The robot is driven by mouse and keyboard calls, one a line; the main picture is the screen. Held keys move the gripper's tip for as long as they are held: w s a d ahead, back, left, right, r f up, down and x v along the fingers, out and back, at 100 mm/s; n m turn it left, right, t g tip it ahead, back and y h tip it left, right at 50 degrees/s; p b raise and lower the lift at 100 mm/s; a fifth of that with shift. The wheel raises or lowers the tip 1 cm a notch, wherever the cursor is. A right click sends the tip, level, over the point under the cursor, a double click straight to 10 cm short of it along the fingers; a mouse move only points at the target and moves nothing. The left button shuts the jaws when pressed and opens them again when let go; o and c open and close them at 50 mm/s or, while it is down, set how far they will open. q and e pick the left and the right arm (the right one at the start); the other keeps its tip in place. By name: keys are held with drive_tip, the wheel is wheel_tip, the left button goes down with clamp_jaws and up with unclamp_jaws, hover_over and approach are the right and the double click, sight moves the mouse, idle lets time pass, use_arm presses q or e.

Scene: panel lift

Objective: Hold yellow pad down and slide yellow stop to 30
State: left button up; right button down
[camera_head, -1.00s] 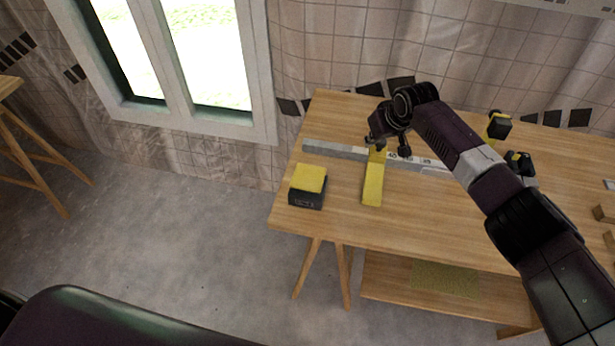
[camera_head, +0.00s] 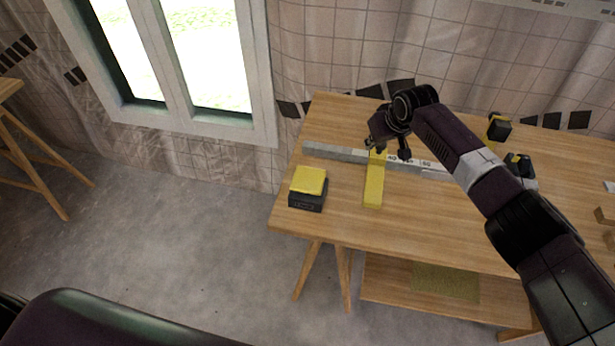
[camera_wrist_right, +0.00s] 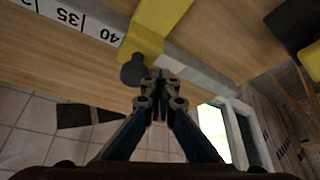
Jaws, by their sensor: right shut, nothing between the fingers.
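The yellow stop (camera_head: 374,185) is a long yellow bar lying across the grey rail (camera_head: 335,152). In the right wrist view the stop (camera_wrist_right: 158,22) sits just beside the 40 mark, on the side away from 35. A dark knob (camera_wrist_right: 133,70) is at its rail end. My right gripper (camera_wrist_right: 158,82) is shut and empty, its fingertips close to the knob; I cannot tell whether they touch. The yellow pad (camera_head: 308,180) tops a black block left of the stop, with nothing on it. My left gripper is not in view.
The wooden table (camera_head: 440,220) has clear room in front of the rail. A black-and-yellow tool (camera_head: 519,165) and another dark item with yellow (camera_head: 498,128) are at the right, near my right arm. A window (camera_head: 190,60) is behind, at the left.

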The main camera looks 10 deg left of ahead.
drive_tip(key=shift+d+f, duration=0.15)
drive_tip(key=shift+d, duration=0.2)
wheel_tip(320, 180, up, 3)
drive_tip(key=p, duration=0.3)
drive_tip(key=shift+r, duration=0.2)
drive_tip(key=shift+a+r+p, duration=0.15)
drive_tip(key=shift+r+p, duration=0.7)
drive_tip(key=shift+r, duration=0.1)
